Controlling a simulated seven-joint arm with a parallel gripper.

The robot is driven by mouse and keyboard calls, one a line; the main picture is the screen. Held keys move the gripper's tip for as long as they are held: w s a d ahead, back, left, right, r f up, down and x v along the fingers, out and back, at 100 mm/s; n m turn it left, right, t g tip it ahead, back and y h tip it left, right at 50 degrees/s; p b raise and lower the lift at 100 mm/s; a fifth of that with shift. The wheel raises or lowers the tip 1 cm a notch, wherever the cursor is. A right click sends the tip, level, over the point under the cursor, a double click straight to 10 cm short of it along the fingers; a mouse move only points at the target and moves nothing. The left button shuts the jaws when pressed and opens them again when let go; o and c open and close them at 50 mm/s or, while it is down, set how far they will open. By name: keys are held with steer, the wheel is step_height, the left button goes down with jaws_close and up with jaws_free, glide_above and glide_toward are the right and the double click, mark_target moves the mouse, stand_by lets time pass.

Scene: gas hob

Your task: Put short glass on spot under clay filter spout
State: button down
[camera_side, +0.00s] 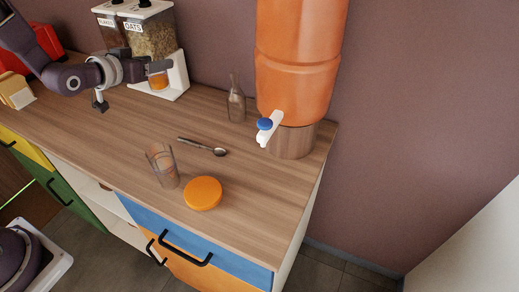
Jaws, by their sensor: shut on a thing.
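A clear glass (162,168) stands upright on the wooden counter, left of an orange round lid-like thing (203,193). The orange clay filter (297,65) stands at the counter's right end on a wood-coloured round base (292,141). Its white spout with a blue knob (267,127) points toward the front. My gripper (160,67) is far from this glass, at the upper left in front of the oats dispenser. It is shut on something. A small amber piece (158,81) shows just below it; I cannot tell whether that is what it holds.
Flakes and oats dispensers (153,36) stand on a white stand at the back. A glass bottle (236,103) stands left of the filter. A spoon (205,147) lies mid-counter. The counter (262,190) is clear in front of the spout. Coloured drawers with black handles are below.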

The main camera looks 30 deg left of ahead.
steer(key=s+d+f+m+g+h, duration=0.1)
steer(key=s+d+f+m+h, duration=0.1)
steer(key=d, duration=0.9)
steer(key=s+d+f+m+g+h, duration=0.1)
steer(key=s+d+f+m+h, duration=0.2)
steer(key=d, duration=0.9)
steer(key=s+d+f+m+g+h, duration=0.2)
steer(key=d+f+m+h, duration=0.3)
steer(key=d, duration=0.6)
steer(key=shift+s+d+f+h, duration=0.15)
steer(key=shift+s+f, duration=0.25)
steer(key=shift+f, duration=0.2)
steer(key=shift+s+d+f+h, duration=0.15)
steer(key=shift+s+f, duration=0.2)
steer(key=shift+f, duration=0.7)
steer(key=shift+f, duration=0.1)
steer(key=c, duration=0.5)
jaws_free()
